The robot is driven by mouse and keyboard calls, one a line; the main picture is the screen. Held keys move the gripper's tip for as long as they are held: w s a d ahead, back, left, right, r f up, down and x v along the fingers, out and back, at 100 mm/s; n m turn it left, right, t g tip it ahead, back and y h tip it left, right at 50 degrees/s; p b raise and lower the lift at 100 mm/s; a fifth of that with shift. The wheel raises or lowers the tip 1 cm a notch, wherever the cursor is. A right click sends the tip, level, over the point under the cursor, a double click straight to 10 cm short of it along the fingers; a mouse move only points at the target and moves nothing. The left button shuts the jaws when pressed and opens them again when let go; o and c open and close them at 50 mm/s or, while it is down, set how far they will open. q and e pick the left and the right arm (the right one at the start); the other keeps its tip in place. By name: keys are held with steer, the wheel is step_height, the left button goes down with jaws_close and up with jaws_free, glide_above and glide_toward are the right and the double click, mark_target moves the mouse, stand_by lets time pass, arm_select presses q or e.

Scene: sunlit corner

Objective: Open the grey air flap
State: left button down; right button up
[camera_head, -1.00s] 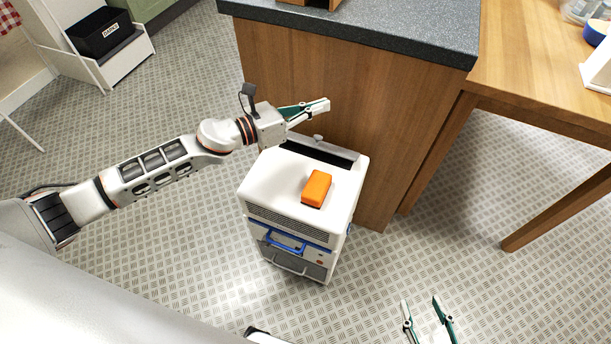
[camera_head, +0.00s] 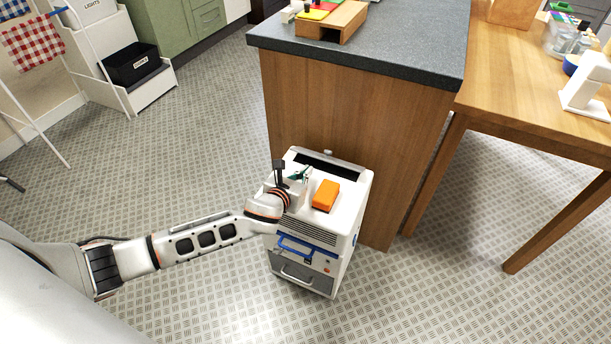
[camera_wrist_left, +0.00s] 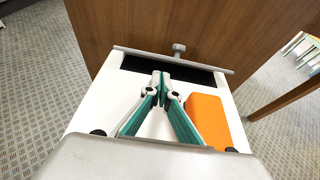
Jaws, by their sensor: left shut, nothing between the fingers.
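A white boxy unit (camera_head: 349,207) stands on the floor against the wooden counter side. The grey air flap (camera_wrist_left: 195,62) runs along the back of its top and carries a small round knob (camera_wrist_left: 179,47). It appears tilted up, with a dark slot (camera_head: 327,166) showing in front of it; its exact angle is hard to tell. My left gripper (camera_head: 305,173) is shut and empty above the unit's top. In the left wrist view its fingertips (camera_wrist_left: 162,76) appear over the slot, short of the flap; contact cannot be told. My right gripper is out of view.
An orange block (camera_head: 326,195) lies on the unit's top, just right of my left gripper. The counter (camera_head: 360,130) rises close behind the unit, and a wooden table (camera_head: 490,100) stands to the right. The floor in front is clear.

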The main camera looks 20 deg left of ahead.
arm_select(q)
steer(key=x, duration=0.2)
steer(key=b+x, duration=0.1)
steer(key=x, duration=0.1)
steer(key=shift+f, duration=0.5)
steer(key=shift+w+d+r+b, duration=0.1)
steer(key=shift+w+b, duration=0.35)
steer(key=shift+w, duration=0.35)
steer(key=shift+r, duration=0.1)
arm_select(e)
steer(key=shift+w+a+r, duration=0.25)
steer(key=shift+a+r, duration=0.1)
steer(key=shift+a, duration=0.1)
arm_select(q)
steer(key=shift+r, duration=0.1)
